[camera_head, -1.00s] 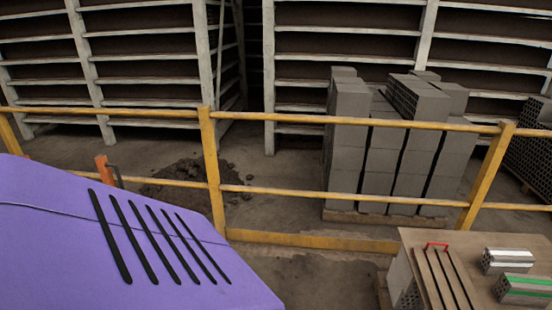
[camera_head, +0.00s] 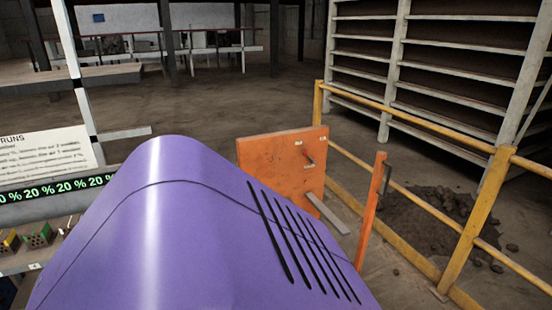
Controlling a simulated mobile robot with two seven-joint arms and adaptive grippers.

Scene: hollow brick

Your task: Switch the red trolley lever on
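No lever that is clearly the red trolley lever shows now. An orange upright panel (camera_head: 280,175) stands right of centre behind a purple slotted cover, with small white labels. A small dark red-brown peg or handle (camera_head: 308,160) sticks out from its face; I cannot tell whether it is a lever or how it is set. A narrow orange post (camera_head: 370,212) stands to its right, with a dark handle-like bar (camera_head: 386,180) at its side. Neither of my grippers is in view.
The large purple cover (camera_head: 190,225) fills the lower middle and hides what lies behind it. A yellow railing (camera_head: 470,225) runs along the right, with a dark rubble heap (camera_head: 430,215) beyond. A printed sign (camera_head: 45,155) and shelf are at left. Open floor (camera_head: 240,95) lies behind.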

